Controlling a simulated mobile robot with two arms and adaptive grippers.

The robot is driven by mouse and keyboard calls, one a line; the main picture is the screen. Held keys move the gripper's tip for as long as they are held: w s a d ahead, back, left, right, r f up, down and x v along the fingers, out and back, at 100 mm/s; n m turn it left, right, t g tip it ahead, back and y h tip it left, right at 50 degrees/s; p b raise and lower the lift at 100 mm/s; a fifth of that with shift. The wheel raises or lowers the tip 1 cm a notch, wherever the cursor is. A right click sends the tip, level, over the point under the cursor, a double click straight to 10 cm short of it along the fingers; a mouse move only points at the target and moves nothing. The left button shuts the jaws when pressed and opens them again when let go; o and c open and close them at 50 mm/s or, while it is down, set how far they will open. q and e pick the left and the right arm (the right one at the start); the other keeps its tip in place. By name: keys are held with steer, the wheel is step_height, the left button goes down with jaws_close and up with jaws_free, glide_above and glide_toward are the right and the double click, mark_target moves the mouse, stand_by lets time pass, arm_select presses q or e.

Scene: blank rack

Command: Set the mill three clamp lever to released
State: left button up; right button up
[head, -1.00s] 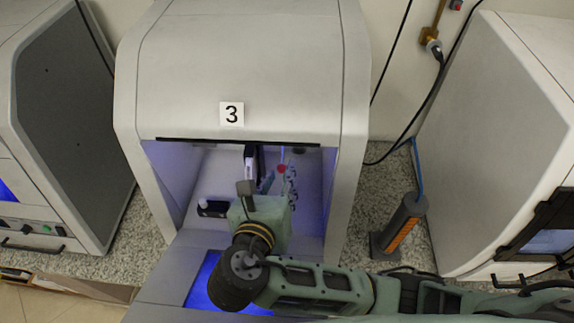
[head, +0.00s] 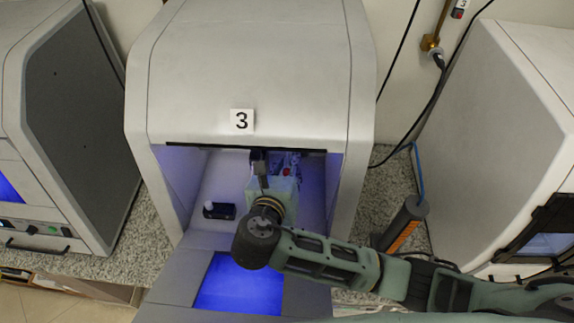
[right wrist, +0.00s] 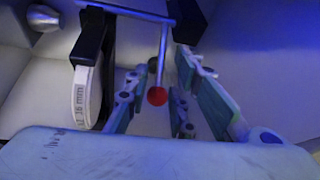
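Mill three (head: 250,60) is the grey machine with the "3" label, in the middle of the head view. My right gripper (head: 280,168) is inside its lit opening, largely hidden by my wrist. The right gripper's fingers (right wrist: 160,80) are open, one on each side of the knob. I cannot tell whether either touches it. My left gripper is not in view.
A black part with a white "16 mm" band (right wrist: 84,97) stands left of the fingers. A small black box with a pale knob (head: 219,210) sits left inside the opening. The mill's side walls and hood are close around my arm. Other machines stand left and right.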

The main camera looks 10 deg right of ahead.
jaws_close()
steer(key=shift+r, duration=0.1)
steer(key=shift+s+r+g, duration=0.2)
steer(key=shift+r+g, duration=0.1)
steer(key=shift+g, duration=0.3)
steer(key=shift+o, duration=1)
jaws_free()
steer(key=v, duration=1.2)
steer(key=shift+d+r, duration=0.15)
